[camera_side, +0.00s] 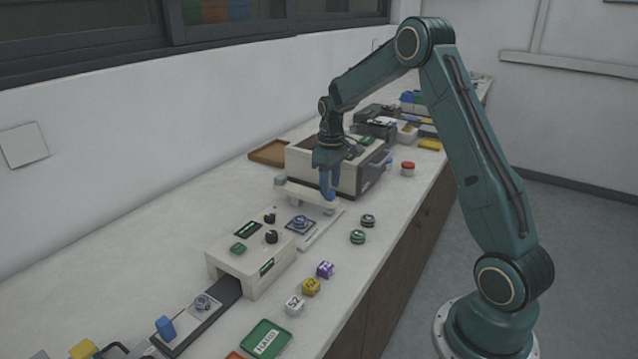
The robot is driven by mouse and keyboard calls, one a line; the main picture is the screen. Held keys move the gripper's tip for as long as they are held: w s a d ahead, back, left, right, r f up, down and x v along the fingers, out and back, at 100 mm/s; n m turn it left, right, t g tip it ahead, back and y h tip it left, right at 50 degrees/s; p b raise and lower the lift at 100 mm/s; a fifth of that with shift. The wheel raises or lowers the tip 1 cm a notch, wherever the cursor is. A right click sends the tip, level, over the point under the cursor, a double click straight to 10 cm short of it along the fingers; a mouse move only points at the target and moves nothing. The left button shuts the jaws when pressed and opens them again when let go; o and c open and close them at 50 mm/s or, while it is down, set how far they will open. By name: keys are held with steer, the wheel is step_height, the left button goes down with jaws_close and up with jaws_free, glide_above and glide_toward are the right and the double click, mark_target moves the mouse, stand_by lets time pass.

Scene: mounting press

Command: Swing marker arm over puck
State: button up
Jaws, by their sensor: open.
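The marker arm (300,192) looks like a cream bar on a cream base plate, in front of a large cream box. A round grey-blue puck (300,221) sits on a dark square on that plate, on the near side of the bar. My gripper (328,193) points down with blue fingers at the right end of the bar. It is open. Whether the fingers touch the bar or straddle it is too small to tell. The fingers hide part of the bar's right end.
A cream press housing (250,258) with black knobs stands nearer the camera. Two dark round pucks (363,228) lie right of the plate. Small lettered cubes (311,287) and a green "HARD" tray (267,338) lie along the front edge. The bench at left is clear.

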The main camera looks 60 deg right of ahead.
steer(key=shift+f, duration=0.85)
jaws_close()
